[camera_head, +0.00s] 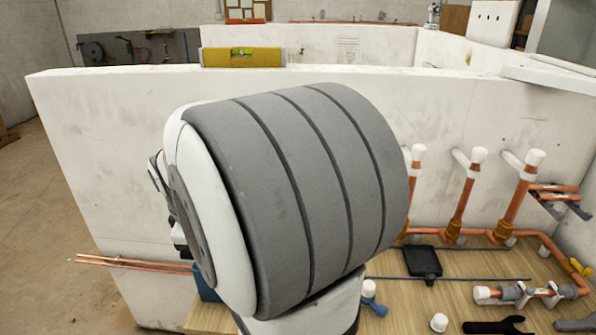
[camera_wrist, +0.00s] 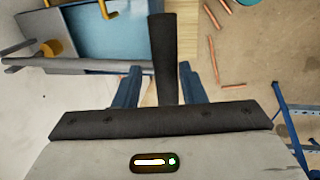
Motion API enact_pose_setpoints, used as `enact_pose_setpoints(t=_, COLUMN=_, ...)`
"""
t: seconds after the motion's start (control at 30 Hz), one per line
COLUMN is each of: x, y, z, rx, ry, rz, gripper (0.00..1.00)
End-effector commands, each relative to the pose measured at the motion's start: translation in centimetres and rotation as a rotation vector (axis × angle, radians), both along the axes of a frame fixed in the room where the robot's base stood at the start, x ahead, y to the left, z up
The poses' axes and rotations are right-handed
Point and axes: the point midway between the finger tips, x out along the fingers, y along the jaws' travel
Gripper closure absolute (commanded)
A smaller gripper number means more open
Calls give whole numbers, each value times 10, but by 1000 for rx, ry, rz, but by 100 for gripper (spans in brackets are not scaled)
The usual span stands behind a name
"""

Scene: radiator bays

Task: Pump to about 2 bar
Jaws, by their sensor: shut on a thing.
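A dark lever-like handle (camera_wrist: 163,45) stands between the blue fingers of my gripper (camera_wrist: 160,78) in the wrist view, and the gripper is shut on it. The blue tank of what looks like the test pump (camera_wrist: 152,38) lies behind the handle, with a grey bar and an orange knob (camera_wrist: 52,47) at its left. In the head view my arm hides the gripper and the handle; a small blue part (camera_head: 206,288), probably the pump, shows beside the arm. No readable gauge shows in either view.
Copper pipes with white caps (camera_head: 463,205) rise at the right of the wooden bench (camera_head: 455,285). A black device (camera_head: 423,264) and a blue valve (camera_head: 370,298) lie there. A yellow spirit level (camera_head: 242,56) rests on the white wall. Cut copper pieces (camera_wrist: 225,50) lie on the floor.

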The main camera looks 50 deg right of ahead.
Motion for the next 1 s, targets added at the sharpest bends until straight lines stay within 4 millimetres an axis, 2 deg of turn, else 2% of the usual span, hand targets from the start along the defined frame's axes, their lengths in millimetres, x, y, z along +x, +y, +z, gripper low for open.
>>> enact_pose_setpoints(t=0.67, x=1, y=-1, z=-38, rx=-96, ry=-79, rz=2, gripper=83)
enact_pose_setpoints(t=0.9, x=2, y=-3, z=-14, rx=-70, ry=-56, rz=-1, gripper=82)
enact_pose_setpoints(t=1.0, x=3, y=-4, z=-5, rx=-48, ry=-39, rz=-1, gripper=78)
